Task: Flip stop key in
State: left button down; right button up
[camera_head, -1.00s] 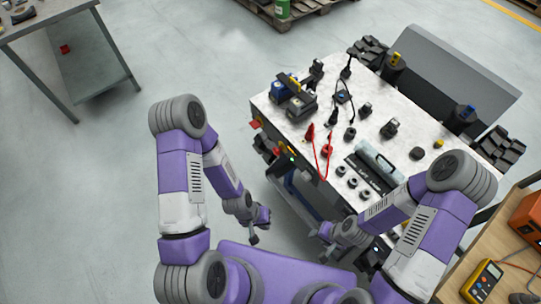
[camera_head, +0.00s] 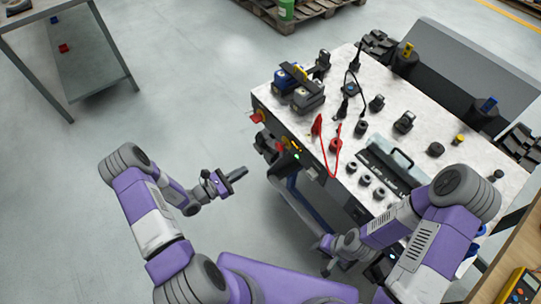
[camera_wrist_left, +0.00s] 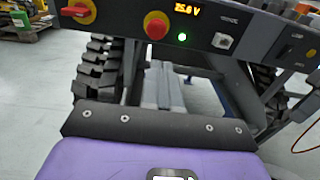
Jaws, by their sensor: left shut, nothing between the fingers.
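The tracked carrier's control panel faces me. In the left wrist view it carries a red turn key on a yellow plate (camera_wrist_left: 77,12) at the top left and a red round stop knob on yellow (camera_wrist_left: 157,25) to its right. I cannot tell whether the key is in or out. In the head view a red control (camera_head: 257,117) shows on the carrier's left side. My left gripper (camera_head: 240,174) is shut and empty, in front of that side and apart from it. My right gripper (camera_head: 327,266) is low by the carrier's near corner; its fingers are too small to judge.
A lit voltage display (camera_wrist_left: 186,10), a green light (camera_wrist_left: 182,37) and a socket (camera_wrist_left: 222,41) sit beside the knob. The carrier's top (camera_head: 385,125) holds batteries, cables and small parts. A grey table (camera_head: 95,65) stands far left. Open floor lies left of the carrier.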

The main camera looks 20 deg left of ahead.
aim_at(277, 148)
pick_arm(q)
jog(key=shift+w+a, duration=0.15)
jog(key=shift+a, duration=0.15)
jog(key=shift+w+d, duration=0.1)
jog(key=b+x, duration=0.2)
jog(key=x, duration=1)
jog(key=shift+w+d+r+b, duration=0.1)
jog(key=shift+w+d+b, duration=0.05)
jog(key=shift+w+b, duration=0.2)
jog(key=shift+w+d, duration=0.35)
jog(key=shift+w, duration=0.05)
jog(key=shift+x, duration=0.95)
jog(key=shift+r, duration=0.15)
